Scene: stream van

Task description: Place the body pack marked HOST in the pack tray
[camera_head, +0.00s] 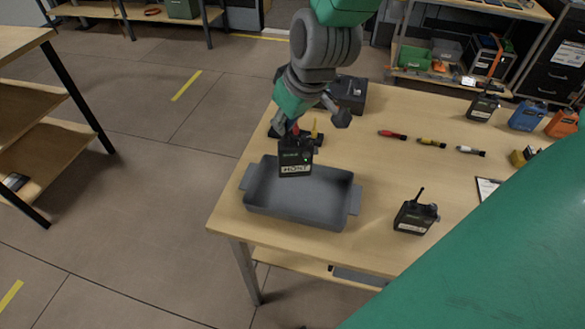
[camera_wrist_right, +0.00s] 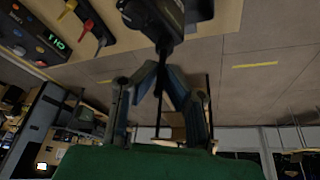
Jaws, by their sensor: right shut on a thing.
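The black body pack marked HOST (camera_head: 295,158) hangs upright from my right gripper (camera_head: 292,127), its white label facing the head camera. In the head view it overlaps the far rim of the grey pack tray (camera_head: 352,200), and I cannot tell its exact height above it. The tray looks empty. In the right wrist view my right gripper (camera_wrist_right: 160,78) has its fingers closed together at the upper end of a dark pack (camera_wrist_right: 158,20). Another black pack with an antenna (camera_head: 414,216) stands on the table right of the tray. My left gripper is not in view.
Red, yellow and white-banded microphones (camera_head: 431,142) lie in a row on the wooden table (camera_head: 370,165). A black box (camera_head: 347,93) stands behind my right gripper. Blue (camera_head: 528,116) and orange packs (camera_head: 562,123) stand at the right. A clipboard (camera_head: 487,188) lies near my green arm.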

